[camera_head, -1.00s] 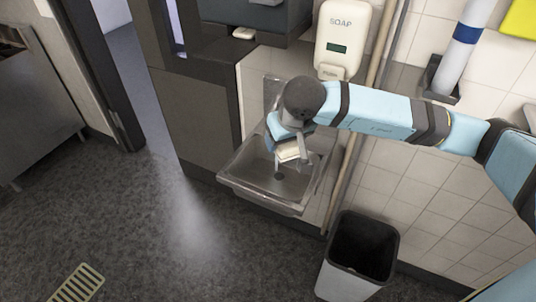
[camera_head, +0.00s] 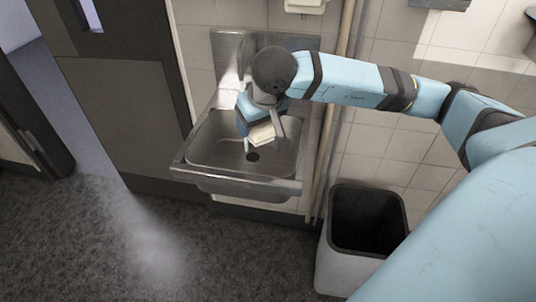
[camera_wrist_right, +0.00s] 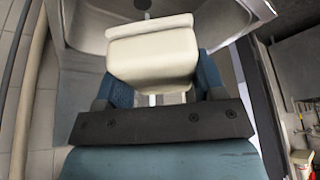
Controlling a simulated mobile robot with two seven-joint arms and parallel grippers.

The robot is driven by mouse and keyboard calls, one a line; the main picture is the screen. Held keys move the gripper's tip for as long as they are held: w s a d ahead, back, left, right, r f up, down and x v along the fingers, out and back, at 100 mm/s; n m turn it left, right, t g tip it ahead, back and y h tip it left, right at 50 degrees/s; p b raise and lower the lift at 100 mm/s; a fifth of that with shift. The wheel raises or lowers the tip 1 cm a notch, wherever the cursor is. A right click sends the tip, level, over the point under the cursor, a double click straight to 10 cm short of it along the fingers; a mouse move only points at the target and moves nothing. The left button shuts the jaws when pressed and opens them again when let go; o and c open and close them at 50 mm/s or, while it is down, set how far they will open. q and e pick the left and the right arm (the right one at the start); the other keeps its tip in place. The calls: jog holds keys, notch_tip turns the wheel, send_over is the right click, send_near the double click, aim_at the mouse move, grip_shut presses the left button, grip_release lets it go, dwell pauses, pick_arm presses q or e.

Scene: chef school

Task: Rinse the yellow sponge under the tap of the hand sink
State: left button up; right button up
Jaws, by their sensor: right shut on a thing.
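The sponge (camera_head: 262,134) is in my right gripper (camera_head: 264,128), above the basin of the steel hand sink (camera_head: 200,155). It looks pale cream here rather than bright yellow. In the right wrist view the sponge (camera_wrist_right: 153,50) fills the space between the fingers, and my right gripper (camera_wrist_right: 155,85) is shut on it. The steel basin shows behind it in that view. The drain hole (camera_head: 252,156) lies just below the sponge in the head view. My right arm and wrist cover the tap area, and I cannot make out the tap or any running water. My left gripper is not in view.
A bin with a dark open top (camera_head: 367,222) stands on the floor right of the sink. A pole (camera_head: 330,120) runs upright along the tiled wall between them. A dark cabinet or door panel (camera_head: 125,120) is left of the sink. The floor in front is clear.

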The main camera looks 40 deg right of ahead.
jog(key=f+b, duration=0.1)
jog(key=d+f+b, duration=0.1)
jog(key=f+b, duration=0.1)
jog(key=s+f+b, duration=0.1)
jog(key=f, duration=0.1)
jog(key=shift+d+f, duration=0.15)
jog(key=shift+d, duration=0.1)
jog(key=shift+s+d+f+b, duration=0.1)
jog(key=shift+d+f+b, duration=0.05)
jog(key=shift+b, duration=0.35)
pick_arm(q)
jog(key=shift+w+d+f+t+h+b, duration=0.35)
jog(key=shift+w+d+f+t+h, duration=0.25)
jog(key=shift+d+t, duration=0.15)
pick_arm(e)
jog(key=w+d+f, duration=0.1)
jog(key=w+d, duration=0.1)
jog(key=w, duration=0.4)
jog(key=w+d+f, duration=0.1)
jog(key=w+d, duration=0.1)
jog(key=w, duration=0.5)
jog(key=shift+w+f, duration=0.15)
jog(key=shift+f, duration=0.2)
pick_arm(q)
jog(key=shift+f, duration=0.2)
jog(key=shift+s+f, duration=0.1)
